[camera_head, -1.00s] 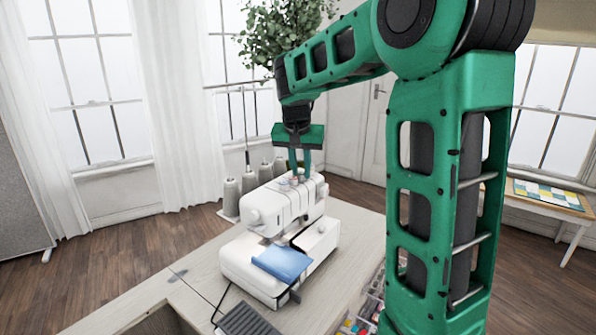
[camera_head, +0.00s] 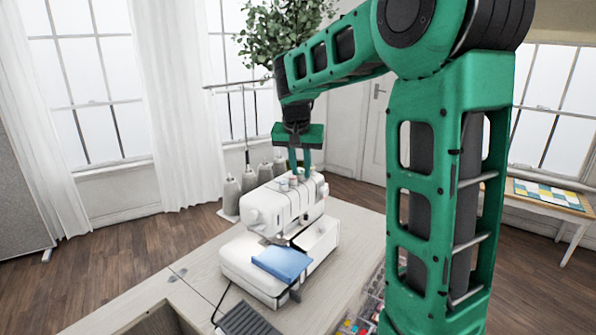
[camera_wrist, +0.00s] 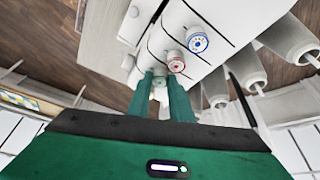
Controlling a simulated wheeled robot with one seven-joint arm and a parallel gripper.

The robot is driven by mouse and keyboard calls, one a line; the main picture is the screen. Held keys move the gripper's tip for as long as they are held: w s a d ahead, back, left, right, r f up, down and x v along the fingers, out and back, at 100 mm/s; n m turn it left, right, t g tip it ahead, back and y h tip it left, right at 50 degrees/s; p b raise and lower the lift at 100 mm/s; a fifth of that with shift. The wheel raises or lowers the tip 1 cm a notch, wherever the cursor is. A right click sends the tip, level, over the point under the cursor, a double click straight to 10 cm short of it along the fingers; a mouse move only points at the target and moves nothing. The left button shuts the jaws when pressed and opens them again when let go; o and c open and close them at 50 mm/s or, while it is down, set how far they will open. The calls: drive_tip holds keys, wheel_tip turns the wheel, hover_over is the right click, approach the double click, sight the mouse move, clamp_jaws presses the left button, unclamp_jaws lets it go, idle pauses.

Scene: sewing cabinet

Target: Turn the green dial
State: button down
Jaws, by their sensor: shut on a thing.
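A white sewing machine (camera_head: 262,268) stands on the pale cabinet top, with a row of small dials on its upper part. In the wrist view a dial with a blue mark (camera_wrist: 198,42) and a dial with a red mark (camera_wrist: 176,65) are clear of the fingers. My gripper (camera_head: 300,172) reaches down from above to the machine's top. In the wrist view my gripper (camera_wrist: 162,80) is shut on the dial beside the red one, the green dial (camera_wrist: 160,82), with a finger on each side. The fingers hide most of this dial and its mark.
Several thread cones (camera_head: 248,180) stand behind the machine, below a thin thread stand. A blue cloth (camera_head: 282,262) lies on the machine's front. A pedal (camera_head: 248,319) and a tray of small coloured items (camera_head: 362,318) are near the front.

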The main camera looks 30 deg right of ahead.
drive_tip(key=shift+w+a, duration=0.15)
drive_tip(key=c, duration=1.6)
unclamp_jaws()
drive_tip(key=v, duration=1)
drive_tip(key=shift+a+r, duration=0.1)
drive_tip(key=shift+r, duration=0.3)
